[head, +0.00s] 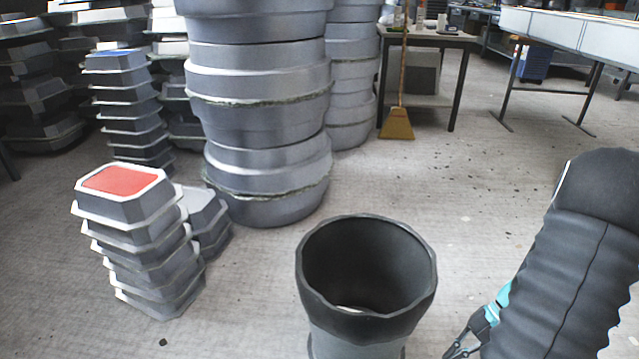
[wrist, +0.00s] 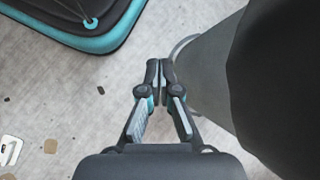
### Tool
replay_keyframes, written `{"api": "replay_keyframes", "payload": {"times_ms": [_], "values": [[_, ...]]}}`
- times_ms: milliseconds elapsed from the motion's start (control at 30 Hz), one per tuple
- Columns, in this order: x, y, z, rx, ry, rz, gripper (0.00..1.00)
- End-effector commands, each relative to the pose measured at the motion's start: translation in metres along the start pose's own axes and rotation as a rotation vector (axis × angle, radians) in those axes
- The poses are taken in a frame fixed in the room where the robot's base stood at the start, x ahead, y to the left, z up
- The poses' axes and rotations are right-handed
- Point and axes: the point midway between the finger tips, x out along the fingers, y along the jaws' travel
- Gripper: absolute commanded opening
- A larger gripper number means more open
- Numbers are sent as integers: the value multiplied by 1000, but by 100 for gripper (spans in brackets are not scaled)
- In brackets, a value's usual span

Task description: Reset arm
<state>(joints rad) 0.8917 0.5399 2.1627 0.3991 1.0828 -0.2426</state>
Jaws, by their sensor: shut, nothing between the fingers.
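My gripper (wrist: 159,68) is shut and empty in the wrist view, with its fingertips together above the concrete floor. In the head view my gripper (head: 458,350) shows only in part at the bottom edge, below my dark sleeved arm at the right. A round bin (head: 365,325) with a black upper part and grey lower part stands open at the bottom centre of the head view, left of my gripper. In the wrist view the bin (wrist: 208,70) is close to the right of my fingers. I cannot tell whether they touch it.
A stack of grey moulds (head: 150,245) with a red top stands at the left. Tall stacks of round grey moulds (head: 262,120) stand behind. A broom (head: 397,122) leans by a table (head: 440,38).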

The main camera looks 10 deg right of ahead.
Motion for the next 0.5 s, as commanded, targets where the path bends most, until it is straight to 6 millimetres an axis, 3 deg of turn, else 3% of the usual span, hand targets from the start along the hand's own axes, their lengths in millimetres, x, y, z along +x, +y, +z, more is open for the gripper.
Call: {"api": "replay_keyframes", "payload": {"times_ms": [100,500], "values": [[-20,-19,25,-51,75,98,0],[-69,-74,106,-266,343,329,0]]}}
